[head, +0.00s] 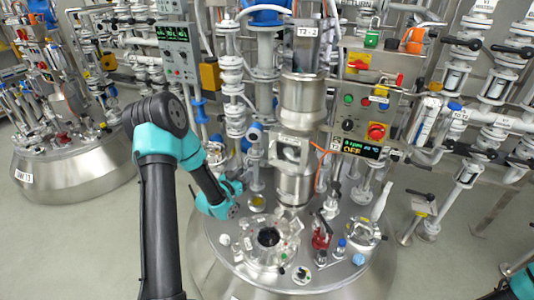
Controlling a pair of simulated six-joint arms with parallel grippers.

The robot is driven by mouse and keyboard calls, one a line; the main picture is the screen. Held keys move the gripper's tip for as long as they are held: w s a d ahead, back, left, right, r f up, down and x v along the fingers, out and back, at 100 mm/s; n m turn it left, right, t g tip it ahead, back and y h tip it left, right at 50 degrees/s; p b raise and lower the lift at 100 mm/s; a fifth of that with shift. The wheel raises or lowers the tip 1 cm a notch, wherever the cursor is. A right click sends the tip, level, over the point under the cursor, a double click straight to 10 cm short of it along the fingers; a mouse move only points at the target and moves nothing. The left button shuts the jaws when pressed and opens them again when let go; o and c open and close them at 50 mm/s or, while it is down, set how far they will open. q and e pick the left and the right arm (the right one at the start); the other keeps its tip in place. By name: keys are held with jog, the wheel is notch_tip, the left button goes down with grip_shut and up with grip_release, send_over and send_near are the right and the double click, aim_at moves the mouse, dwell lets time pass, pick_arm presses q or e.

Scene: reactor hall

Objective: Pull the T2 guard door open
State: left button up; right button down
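The T2 guard door (288,153) appears to be the small light-grey panel with a square window on the steel drive column (296,188), in the middle of the head view. It seems to lie against the column; I cannot tell whether it stands slightly ajar. My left arm comes up from the bottom and bends down to the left gripper (236,187), which is left of and below the door, apart from it. The gripper's fingers are small and partly hidden by the wrist, so their opening is unclear. My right gripper is out of view.
A control box (364,110) with a red stop button and a lit display stands right of the column. An orange cable (323,146) runs beside the door.

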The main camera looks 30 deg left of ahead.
aim_at(269, 154)
pick_arm(q)
jog(key=w, duration=0.5)
jog(key=w+d, duration=0.1)
jog(key=w, duration=1.1)
jog(key=shift+w+d, duration=0.2)
grip_shut()
